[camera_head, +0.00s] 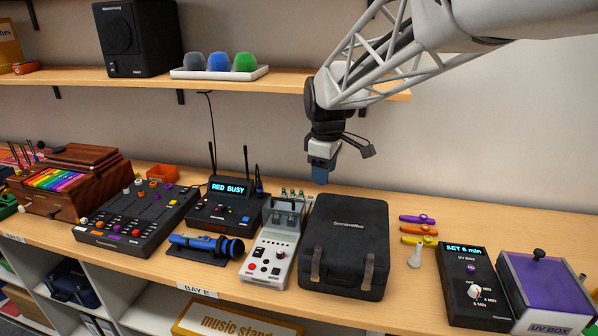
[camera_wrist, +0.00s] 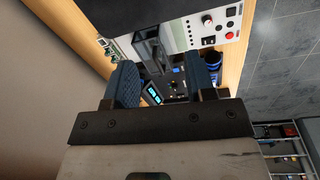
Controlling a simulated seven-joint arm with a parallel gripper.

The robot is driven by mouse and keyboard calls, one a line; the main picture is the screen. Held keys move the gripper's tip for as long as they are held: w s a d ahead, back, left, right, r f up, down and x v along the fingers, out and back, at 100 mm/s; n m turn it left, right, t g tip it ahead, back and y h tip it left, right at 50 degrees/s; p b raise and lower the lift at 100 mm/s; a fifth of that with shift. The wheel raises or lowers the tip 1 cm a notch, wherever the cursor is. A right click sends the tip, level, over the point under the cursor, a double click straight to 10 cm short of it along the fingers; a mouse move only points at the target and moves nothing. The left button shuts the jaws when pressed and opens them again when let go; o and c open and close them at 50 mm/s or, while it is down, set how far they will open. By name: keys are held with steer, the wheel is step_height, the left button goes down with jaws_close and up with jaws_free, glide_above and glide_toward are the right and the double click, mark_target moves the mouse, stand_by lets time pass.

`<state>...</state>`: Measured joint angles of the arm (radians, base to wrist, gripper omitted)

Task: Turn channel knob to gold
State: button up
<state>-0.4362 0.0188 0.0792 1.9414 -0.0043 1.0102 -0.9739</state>
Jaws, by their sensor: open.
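A black receiver box (camera_head: 222,205) with two antennas stands on the bench left of centre in the head view, its lit display (camera_head: 228,188) reading "RED BUSY". Small controls sit on its face below the display, too small to tell which is the channel knob. In the wrist view its lit display (camera_wrist: 153,95) shows small between my fingers. My gripper (camera_head: 320,175) hangs above the back of the black case, right of the receiver and well apart from it. The two blue fingers (camera_wrist: 160,75) are spread with nothing held.
A grey panel device (camera_head: 269,257) and a black case (camera_head: 344,240) stand right of the receiver. A blue microphone (camera_head: 205,246) lies in front of it, and a mixer (camera_head: 134,219) stands left. A shelf (camera_head: 300,79) runs above.

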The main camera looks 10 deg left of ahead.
mark_target(222, 206)
steer(key=w+a+f+n, duration=0.1)
steer(key=w+a, duration=0.1)
steer(key=a, duration=0.3)
steer(key=w+a+f+n, duration=0.1)
steer(key=a+f+n, duration=0.1)
steer(key=a, duration=0.3)
steer(key=w+a+f+n, duration=0.2)
steer(key=a, duration=0.3)
steer(key=shift+w+a, duration=0.25)
steer(key=shift+w, duration=0.1)
steer(key=a+f+n, duration=0.2)
steer(key=a, duration=0.4)
steer(key=w+a+f+n, duration=0.1)
steer(key=a+f+n, duration=0.1)
steer(key=a, duration=0.3)
steer(key=a+f+n+g, duration=0.1)
steer(key=a+f, duration=0.2)
steer(key=a, duration=0.3)
steer(key=shift+w+a+f+n, duration=0.25)
steer(key=shift+a+f+n, duration=0.05)
steer(key=shift+f+n, duration=0.1)
steer(key=shift+f, duration=3.9)
steer(key=c, duration=0.9)
